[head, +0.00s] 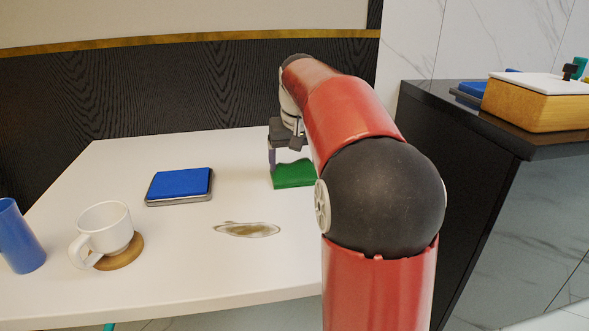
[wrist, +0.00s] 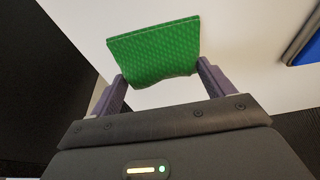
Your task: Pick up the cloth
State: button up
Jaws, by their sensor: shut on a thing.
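The cloth is green and textured. In the head view the cloth (head: 293,175) is at the back right of the white table, partly hidden behind my red arm. In the wrist view the cloth (wrist: 155,52) spans the space between my two fingertips. My gripper (head: 287,160) is above the cloth and shut on it; it also shows in the wrist view (wrist: 160,80). I cannot tell whether the cloth is clear of the table.
The white table (head: 180,270) has a brown stain (head: 247,230) near its middle. A blue pad in a grey tray (head: 180,186) lies left of the cloth. A white mug (head: 105,228) on a wooden coaster (head: 122,255) and a blue cup (head: 18,237) stand at the left. A dark counter (head: 460,110) is at right.

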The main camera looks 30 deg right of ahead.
aim_at(295, 163)
jog(key=shift+r, duration=0.1)
notch_tip(295, 163, up, 20)
jog(key=p, duration=0.3)
dwell(0.3)
